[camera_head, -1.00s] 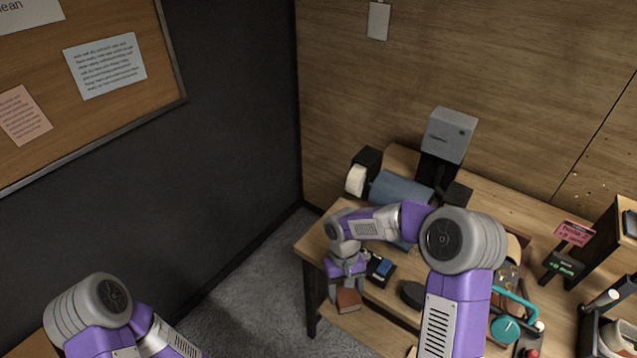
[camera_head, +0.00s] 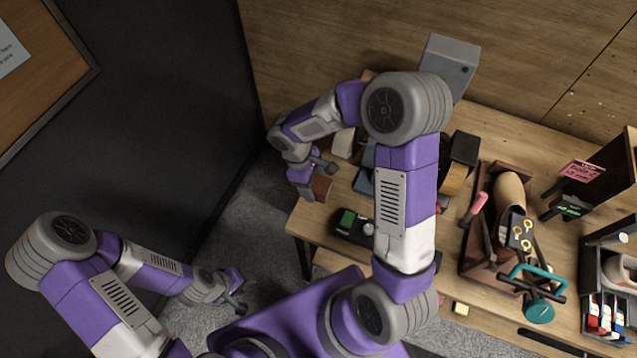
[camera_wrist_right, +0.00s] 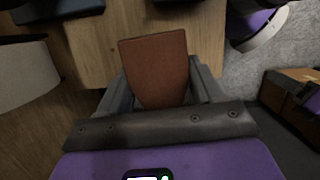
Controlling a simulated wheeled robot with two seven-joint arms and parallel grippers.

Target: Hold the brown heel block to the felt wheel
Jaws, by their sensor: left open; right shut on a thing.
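My right gripper (camera_head: 306,181) is shut on the brown heel block (camera_head: 321,188). In the right wrist view the block (camera_wrist_right: 155,65) sticks out beyond the jaws over the bench edge. A pale wheel (camera_head: 343,145), which looks like the felt wheel, is at the left end of the bench machine, partly hidden by my right arm. In the wrist view a pale rounded surface (camera_wrist_right: 25,75), likely that wheel, lies left of the block with a gap between. My left gripper (camera_head: 238,290) is open and empty, away from the bench.
The grey machine head (camera_head: 450,62) and a tan-rimmed wheel (camera_head: 455,179) stand behind my right arm. A black box with a green top (camera_head: 349,222) lies near the bench front. A wooden tray (camera_head: 480,270) with tools stands right. Grey floor (camera_head: 233,222) is open left of the bench.

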